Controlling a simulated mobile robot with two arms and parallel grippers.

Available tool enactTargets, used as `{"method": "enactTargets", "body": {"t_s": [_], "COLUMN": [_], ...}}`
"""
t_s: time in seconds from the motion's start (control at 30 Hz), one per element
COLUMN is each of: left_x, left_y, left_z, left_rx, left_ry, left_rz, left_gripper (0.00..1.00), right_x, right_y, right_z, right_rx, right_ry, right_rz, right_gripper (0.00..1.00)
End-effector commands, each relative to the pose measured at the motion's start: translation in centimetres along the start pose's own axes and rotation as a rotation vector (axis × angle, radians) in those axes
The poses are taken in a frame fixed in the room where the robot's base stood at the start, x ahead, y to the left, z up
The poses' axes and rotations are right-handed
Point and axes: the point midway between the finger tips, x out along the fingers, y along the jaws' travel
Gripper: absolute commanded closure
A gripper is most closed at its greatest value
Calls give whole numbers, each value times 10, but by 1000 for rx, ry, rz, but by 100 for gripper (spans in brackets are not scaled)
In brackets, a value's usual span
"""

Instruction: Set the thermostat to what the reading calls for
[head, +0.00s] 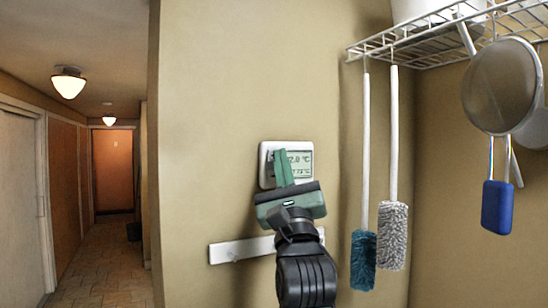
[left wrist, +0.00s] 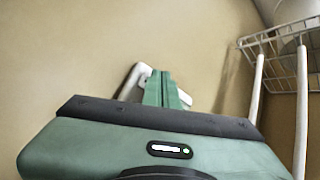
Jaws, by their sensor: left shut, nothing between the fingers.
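A white thermostat (head: 300,147) with a grey display is fixed to the tan wall in the head view. The display shows a larger line ending in "2.0 °C" and a smaller line ending in °C; their left parts are hidden and the small digits are too blurred to read surely. My left gripper (head: 281,153) is shut and empty, its green fingers in front of the thermostat's left half. I cannot tell whether the fingertips touch it. The left wrist view shows the shut fingers (left wrist: 163,76) over the thermostat's white edge (left wrist: 132,82). My right gripper is not in view.
A white rail (head: 232,251) is on the wall below the thermostat. To the right, a wire shelf (head: 425,40) carries hanging brushes (head: 393,235), a strainer (head: 500,85) and a blue-ended tool (head: 497,207). A hallway (head: 105,255) opens at left.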

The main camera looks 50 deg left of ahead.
Motion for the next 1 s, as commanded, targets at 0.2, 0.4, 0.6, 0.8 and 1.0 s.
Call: {"method": "enactTargets", "body": {"t_s": [0.2,0.4,0.6,0.8,1.0], "left_x": [-3,-4,-16,-30,-38], "left_y": [-2,-3,-12,-22,-27], "left_z": [2,2,11,21,27], "left_rx": [0,0,-2,-1,0], "left_ry": [1,0,-1,0,0], "left_rz": [0,-1,-2,-2,0], "left_gripper": [100,100,100,100,100], "right_x": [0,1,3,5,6], "right_y": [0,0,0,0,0], "right_z": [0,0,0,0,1], "right_rx": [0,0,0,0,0], "right_ry": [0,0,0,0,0], "right_rz": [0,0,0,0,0], "right_gripper": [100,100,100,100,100]}}
